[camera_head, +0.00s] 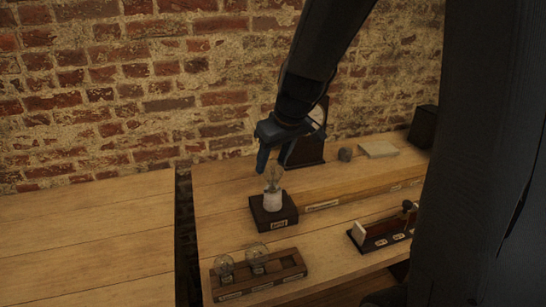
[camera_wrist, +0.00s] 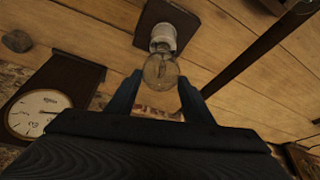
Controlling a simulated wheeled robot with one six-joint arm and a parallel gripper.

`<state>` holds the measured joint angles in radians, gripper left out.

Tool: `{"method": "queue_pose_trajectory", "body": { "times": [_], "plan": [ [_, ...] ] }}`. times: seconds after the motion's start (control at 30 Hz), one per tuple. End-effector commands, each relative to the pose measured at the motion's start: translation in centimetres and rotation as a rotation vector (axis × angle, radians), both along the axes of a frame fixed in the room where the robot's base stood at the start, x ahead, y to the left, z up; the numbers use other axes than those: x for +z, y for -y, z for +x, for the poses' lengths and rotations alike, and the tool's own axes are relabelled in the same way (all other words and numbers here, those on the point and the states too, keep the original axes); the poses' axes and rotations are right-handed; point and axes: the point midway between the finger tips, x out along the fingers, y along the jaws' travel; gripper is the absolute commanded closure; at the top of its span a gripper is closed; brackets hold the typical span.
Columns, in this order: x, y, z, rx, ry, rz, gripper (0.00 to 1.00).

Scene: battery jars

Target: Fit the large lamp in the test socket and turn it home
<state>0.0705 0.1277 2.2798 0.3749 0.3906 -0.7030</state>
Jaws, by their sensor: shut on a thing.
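The large lamp, a clear glass bulb (camera_head: 273,175), stands upright at the white test socket (camera_head: 272,201) on a dark wooden block (camera_head: 284,216). In the wrist view the bulb (camera_wrist: 161,71) lies in line with the white socket (camera_wrist: 163,39). Whether its base is fully seated in the socket cannot be told. My gripper (camera_head: 272,160) comes down from above, and its two blue fingers (camera_wrist: 159,92) are shut on the glass from both sides. The lamp's base is hidden at the socket mouth.
A wooden rack (camera_head: 258,275) with two clear bulbs (camera_head: 257,254) stands at the front. A dark switch panel (camera_head: 383,233) lies to the right. A clock (camera_wrist: 38,113), a grey stone (camera_head: 345,154) and a pale slab (camera_head: 378,149) are behind. A gap separates the bench from the bare left table (camera_head: 90,235).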

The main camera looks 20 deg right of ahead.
Motion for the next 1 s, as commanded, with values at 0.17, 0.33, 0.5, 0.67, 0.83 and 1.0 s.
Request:
{"method": "queue_pose_trajectory", "body": {
  "times": [0.17,0.33,0.5,0.67,0.83,1.0],
  "plan": [
    [0.02,-0.01,-0.14,-0.030,-0.004,-0.001,0.69],
    [0.00,-0.02,-0.14,-0.058,-0.004,-0.001,0.69],
    [0.02,-0.05,-0.13,-0.085,-0.003,0.000,0.69],
    [-0.07,-0.04,-0.10,-0.099,-0.002,0.000,0.69],
    [-0.11,-0.04,-0.08,-0.100,-0.002,0.001,0.69],
    [-0.08,-0.03,-0.05,-0.099,-0.001,0.001,0.33]
  ]
}}
